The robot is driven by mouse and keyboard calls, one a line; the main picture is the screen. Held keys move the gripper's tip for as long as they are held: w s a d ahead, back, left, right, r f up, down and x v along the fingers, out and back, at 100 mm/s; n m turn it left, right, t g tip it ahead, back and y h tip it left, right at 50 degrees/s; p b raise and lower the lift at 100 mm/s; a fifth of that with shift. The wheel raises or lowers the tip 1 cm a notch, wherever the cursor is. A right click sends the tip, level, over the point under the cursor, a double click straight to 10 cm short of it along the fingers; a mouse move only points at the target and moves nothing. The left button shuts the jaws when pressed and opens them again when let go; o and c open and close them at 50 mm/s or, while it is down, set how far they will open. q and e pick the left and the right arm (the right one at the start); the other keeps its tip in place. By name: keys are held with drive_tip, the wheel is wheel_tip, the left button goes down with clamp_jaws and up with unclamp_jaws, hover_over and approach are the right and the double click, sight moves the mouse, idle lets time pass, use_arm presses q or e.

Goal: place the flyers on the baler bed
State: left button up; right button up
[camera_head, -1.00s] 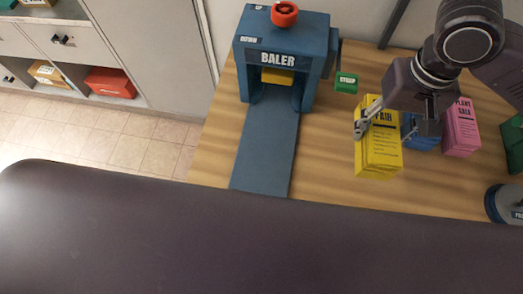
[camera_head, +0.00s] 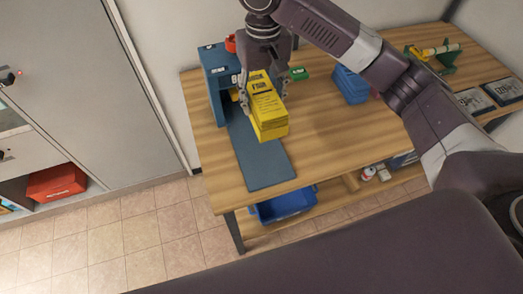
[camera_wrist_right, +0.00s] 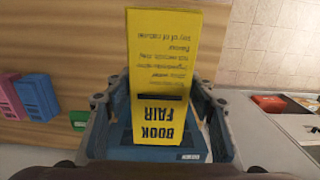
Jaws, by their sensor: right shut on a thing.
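The yellow flyers (camera_head: 268,112), a stack lettered "BOOK FAIR", are held by my right gripper (camera_head: 264,95), one finger on each side. In the head view they are over or just beside the right edge of the blue baler bed (camera_head: 260,160); the gap beneath is hard to judge. The baler (camera_head: 215,82) stands behind and left, partly hidden by the gripper. In the right wrist view the flyers (camera_wrist_right: 163,75) fill the middle between the fingers (camera_wrist_right: 163,115). My left gripper is not in view.
A blue stack (camera_head: 350,85) and a small green strap box (camera_head: 298,73) stand on the wooden table (camera_head: 320,135). A green holder (camera_head: 435,57) is farther right. A blue bin (camera_head: 285,205) sits on the lower shelf. The table between bed and blue stack is clear.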

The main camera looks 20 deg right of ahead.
wheel_tip(320, 180, down, 4)
drive_tip(key=shift+d+r, duration=0.1)
drive_tip(key=f+p, duration=0.1)
drive_tip(key=f, duration=0.6)
drive_tip(key=f+p, duration=0.1)
drive_tip(key=f, duration=0.7)
drive_tip(key=shift+s+a+f, duration=0.1)
drive_tip(key=shift+a+f, duration=0.05)
drive_tip(key=shift+a, duration=0.05)
drive_tip(key=shift+f, duration=0.25)
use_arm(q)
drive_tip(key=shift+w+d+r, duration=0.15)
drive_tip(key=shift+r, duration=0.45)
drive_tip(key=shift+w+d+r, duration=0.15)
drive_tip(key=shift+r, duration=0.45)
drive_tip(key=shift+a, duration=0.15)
use_arm(e)
drive_tip(key=shift+f, duration=0.1)
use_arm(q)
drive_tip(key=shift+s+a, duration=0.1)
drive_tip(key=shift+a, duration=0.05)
use_arm(e)
drive_tip(key=o, duration=1.5)
drive_tip(key=shift+o, duration=0.2)
